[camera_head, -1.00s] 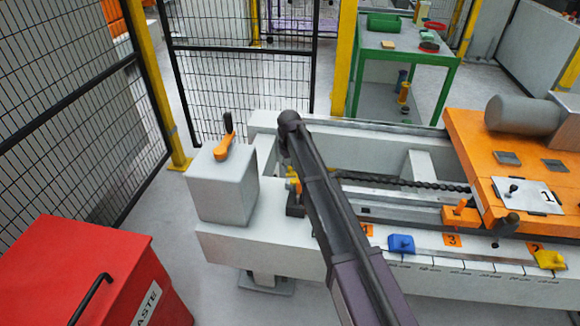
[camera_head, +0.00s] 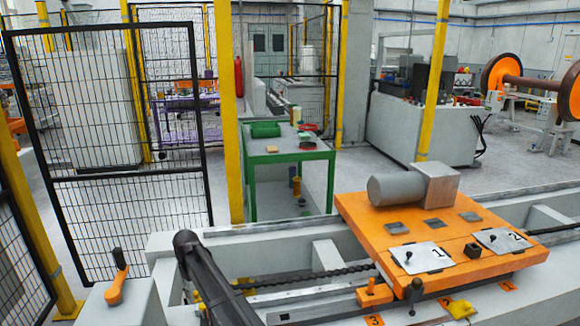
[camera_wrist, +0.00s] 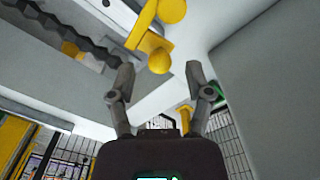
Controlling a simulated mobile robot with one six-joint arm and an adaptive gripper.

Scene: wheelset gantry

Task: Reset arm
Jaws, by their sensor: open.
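In the wrist view my gripper (camera_wrist: 158,88) is open, its two dark fingers apart with nothing between them. Beyond the fingertips are a yellow rounded part (camera_wrist: 158,60) and the light grey gantry body. In the head view my dark arm (camera_head: 205,275) reaches up from the lower edge at the left of the gantry bed; the gripper itself does not show there. The orange carriage (camera_head: 440,232) with plates marked 1 and 2 and a grey motor (camera_head: 395,190) sits on the bed to the right.
An orange-handled lever (camera_head: 116,285) stands on a grey box at lower left. A green table (camera_head: 285,158) stands behind the bed. Black mesh fencing (camera_head: 110,150) and yellow posts (camera_head: 432,90) are around. A yellow clamp (camera_head: 460,309) is at the bed's front.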

